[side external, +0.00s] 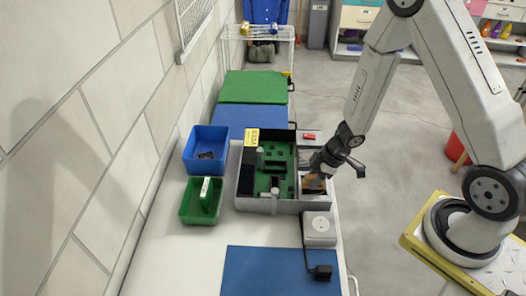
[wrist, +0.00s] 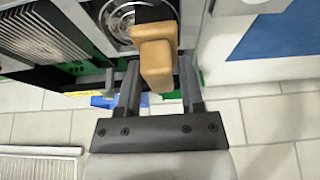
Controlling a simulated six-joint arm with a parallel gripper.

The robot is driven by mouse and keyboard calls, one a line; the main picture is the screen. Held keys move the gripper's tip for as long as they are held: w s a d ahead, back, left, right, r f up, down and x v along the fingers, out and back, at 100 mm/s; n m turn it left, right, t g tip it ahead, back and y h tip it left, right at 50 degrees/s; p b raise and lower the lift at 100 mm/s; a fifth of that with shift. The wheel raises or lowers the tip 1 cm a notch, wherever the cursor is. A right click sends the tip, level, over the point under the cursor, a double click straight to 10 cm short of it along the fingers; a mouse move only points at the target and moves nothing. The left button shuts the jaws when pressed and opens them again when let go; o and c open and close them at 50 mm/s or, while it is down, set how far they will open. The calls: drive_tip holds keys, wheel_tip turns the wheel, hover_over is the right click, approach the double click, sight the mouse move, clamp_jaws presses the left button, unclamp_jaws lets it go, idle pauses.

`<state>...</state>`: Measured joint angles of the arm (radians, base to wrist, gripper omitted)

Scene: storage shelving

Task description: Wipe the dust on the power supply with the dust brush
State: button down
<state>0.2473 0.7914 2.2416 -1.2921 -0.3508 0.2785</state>
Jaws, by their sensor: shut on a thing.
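My gripper (wrist: 159,68) is shut on the dust brush (wrist: 155,52), holding its tan wooden handle between the two fingers in the wrist view. Its dark bristles (wrist: 153,14) point away from the fingers, over the edge of a round fan grille on the power supply (wrist: 110,22). I cannot tell whether the bristles touch it. In the side view my gripper (side external: 318,168) is low over the right part of the open computer case (side external: 262,206). The brush (side external: 313,183) shows below it, over the grey power supply (side external: 316,201). Dust cannot be made out.
A blue bin (side external: 190,160) and a green bin (side external: 187,215) stand left of the case. A white box with a round socket (side external: 319,228) and a blue mat (side external: 265,275) lie in front. Green and blue boards (side external: 250,87) lie behind. The table's left front is clear.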

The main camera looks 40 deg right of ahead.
drive_tip(key=shift+s+a, duration=0.7)
drive_tip(key=shift+s, duration=0.05)
drive_tip(key=shift+w+d, duration=2.5)
drive_tip(key=shift+d, duration=0.1)
drive_tip(key=shift+s+d, duration=0.2)
drive_tip(key=shift+s, duration=0.25)
drive_tip(key=shift+s+a, duration=2.35)
drive_tip(key=shift+a, duration=0.1)
drive_tip(key=shift+w+d, duration=2.4)
drive_tip(key=shift+d, duration=0.05)
drive_tip(key=shift+w+d+r, duration=0.1)
drive_tip(key=shift+w+r, duration=0.05)
wheel_tip(320, 180, up, 8)
